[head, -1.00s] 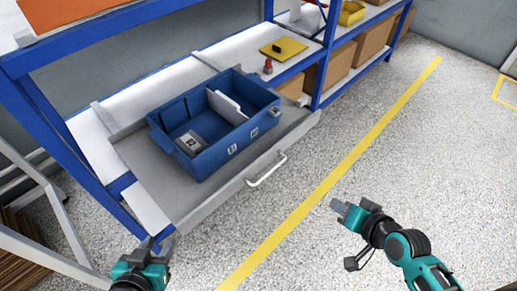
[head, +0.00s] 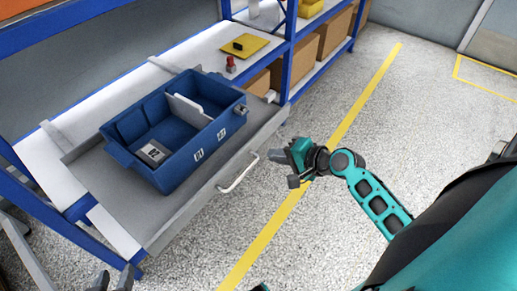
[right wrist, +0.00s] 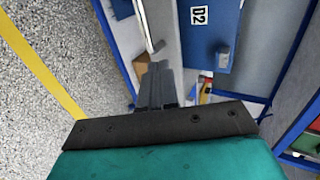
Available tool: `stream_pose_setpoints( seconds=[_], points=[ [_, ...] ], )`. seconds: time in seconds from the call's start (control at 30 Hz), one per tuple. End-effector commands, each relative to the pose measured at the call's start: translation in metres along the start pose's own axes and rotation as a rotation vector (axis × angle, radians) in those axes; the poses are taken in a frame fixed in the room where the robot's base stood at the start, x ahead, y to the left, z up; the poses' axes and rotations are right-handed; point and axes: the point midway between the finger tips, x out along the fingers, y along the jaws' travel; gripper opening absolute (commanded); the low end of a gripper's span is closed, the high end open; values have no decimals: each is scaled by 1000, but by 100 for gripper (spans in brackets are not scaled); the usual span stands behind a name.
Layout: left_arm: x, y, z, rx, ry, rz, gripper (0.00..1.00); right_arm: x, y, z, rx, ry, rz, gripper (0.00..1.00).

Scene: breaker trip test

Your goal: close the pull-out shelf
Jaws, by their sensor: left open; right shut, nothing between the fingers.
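The pull-out shelf (head: 93,193) is a grey tray sticking out from the blue rack, with a pale bar handle (head: 238,173) on its front. A blue divided bin (head: 190,164) sits on it; it also shows in the right wrist view (right wrist: 207,45). My right gripper (head: 273,155) is shut and empty, just right of the handle and apart from it in the head view. In the right wrist view its fingers (right wrist: 157,85) point towards the handle (right wrist: 148,28) and shelf front. My left gripper (head: 112,281) is open at the bottom edge, below the shelf's near corner, partly cut off.
A yellow plate (head: 243,46) and a red object (head: 231,64) lie on the rack's white board. Cardboard boxes (head: 304,62) stand on the lower level. A blue rack post (head: 288,50) stands beyond the shelf. The speckled floor with a yellow line (head: 345,125) is clear.

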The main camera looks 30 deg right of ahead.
Motion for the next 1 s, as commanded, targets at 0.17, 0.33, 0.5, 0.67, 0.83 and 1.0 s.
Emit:
stream_pose_setpoints(
  seconds=[0.17, 0.33, 0.5, 0.67, 0.83, 1.0],
  points=[
    [4, 1, 1, 1, 10, 2, 43, 34, -7, 0, 0, 1, -4, 0],
    [5, 1, 3, 0, 9, 3, 43, 50, -16, 0, 0, 0, -1, 0],
    [5, 1, 5, 0, 7, 3, 43, 56, -20, 0, -1, 0, 0, 0],
    [5, 2, 6, -2, 4, 4, 43, 56, -20, 0, -1, 0, 1, 0],
    [4, 3, 8, -6, 1, 4, 43, 56, -20, 0, -1, 0, 1, 0],
    [4, 4, 7, -10, 2, 4, 43, 60, -22, 0, -1, 0, 0, 0]
  ],
)
